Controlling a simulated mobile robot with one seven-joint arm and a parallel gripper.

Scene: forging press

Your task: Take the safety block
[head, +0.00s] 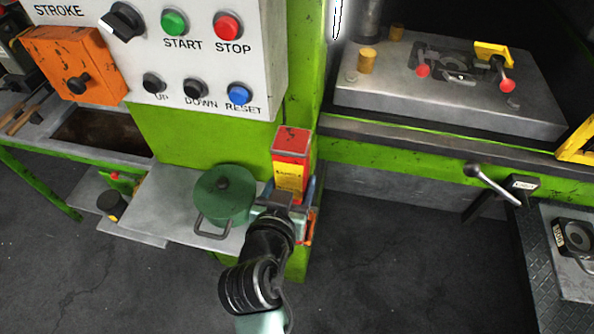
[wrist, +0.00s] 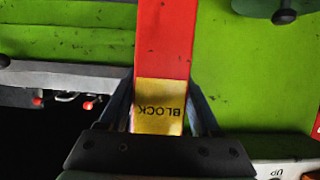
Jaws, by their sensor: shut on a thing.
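The safety block (head: 291,150) is a tall red block with a yellow label, upright in front of the green press post. In the wrist view the red block (wrist: 165,40) runs up the middle, and its yellow label reads BLOCK. My gripper (head: 286,192) is at the block's lower part in the head view. In the wrist view my gripper (wrist: 160,112) has a finger on each side of the block at the label, shut on it. The block's lower end is hidden behind my gripper in the head view.
A green lidded pot (head: 223,195) stands on a grey shelf (head: 172,205) just left of my gripper. The control panel (head: 200,60) with buttons is above left. The press bed (head: 440,100) is at upper right. A lever (head: 490,185) sticks out at right. Dark floor lies below.

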